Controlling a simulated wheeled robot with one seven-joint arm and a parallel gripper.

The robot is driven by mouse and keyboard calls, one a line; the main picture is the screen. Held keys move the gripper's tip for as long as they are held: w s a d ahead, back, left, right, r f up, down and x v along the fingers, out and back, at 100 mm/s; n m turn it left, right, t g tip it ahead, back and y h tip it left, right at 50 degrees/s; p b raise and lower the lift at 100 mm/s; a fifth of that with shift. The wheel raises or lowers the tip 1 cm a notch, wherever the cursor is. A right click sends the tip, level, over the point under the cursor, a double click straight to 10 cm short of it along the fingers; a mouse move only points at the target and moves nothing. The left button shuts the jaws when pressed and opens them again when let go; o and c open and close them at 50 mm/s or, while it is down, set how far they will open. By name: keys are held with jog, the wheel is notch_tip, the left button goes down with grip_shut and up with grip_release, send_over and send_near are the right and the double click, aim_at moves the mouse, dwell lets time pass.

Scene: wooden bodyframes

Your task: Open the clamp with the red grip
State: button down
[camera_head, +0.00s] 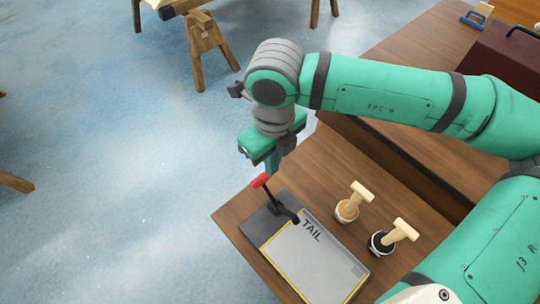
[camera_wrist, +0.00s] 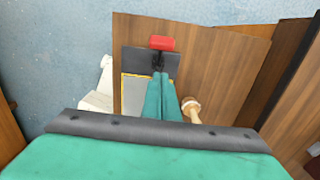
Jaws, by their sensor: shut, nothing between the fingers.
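The clamp's red grip (camera_head: 261,181) sits at the upper end of a thin dark lever, raised above a black base plate (camera_head: 257,225) at the table's edge. The black clamp body (camera_head: 288,213) is at the edge of a grey panel marked TAIL (camera_head: 318,262). My gripper (camera_head: 273,168) hangs just above and beside the red grip; contact cannot be told. In the wrist view the red grip (camera_wrist: 162,43) lies just beyond my closed, empty fingertips (camera_wrist: 161,74). My fingers partly hide the clamp and the panel there.
Two wooden-handled tools (camera_head: 352,202) (camera_head: 396,235) stand in round holders on the wooden table (camera_head: 320,165), right of the panel. A dark red box (camera_head: 505,52) stands at the far right. Blue floor (camera_head: 110,190) lies open to the left, with wooden trestles (camera_head: 205,50) behind.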

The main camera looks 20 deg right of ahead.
aim_at(258, 177)
jog(key=f, duration=0.2)
jog(key=w+f, duration=0.1)
jog(key=f, duration=0.5)
jog(key=shift+w+a+f, duration=0.2)
jog(key=shift+w+a, duration=0.1)
jog(key=shift+a, duration=0.1)
jog(key=shift+w+a+f, duration=0.1)
jog(key=shift+w+f, duration=0.45)
jog(key=shift+s, duration=0.15)
jog(key=shift+w+a+f+g+h, duration=0.2)
jog(key=shift+w+f+g, duration=0.2)
jog(key=shift+w+g, duration=0.2)
jog(key=shift+w+a+f+g+h, duration=0.2)
jog(key=shift+w+f+g, duration=0.15)
jog(key=shift+w+g, duration=0.2)
jog(key=shift+w+a+f, duration=0.15)
jog(key=shift+w+f, duration=0.25)
jog(key=shift+w, duration=0.1)
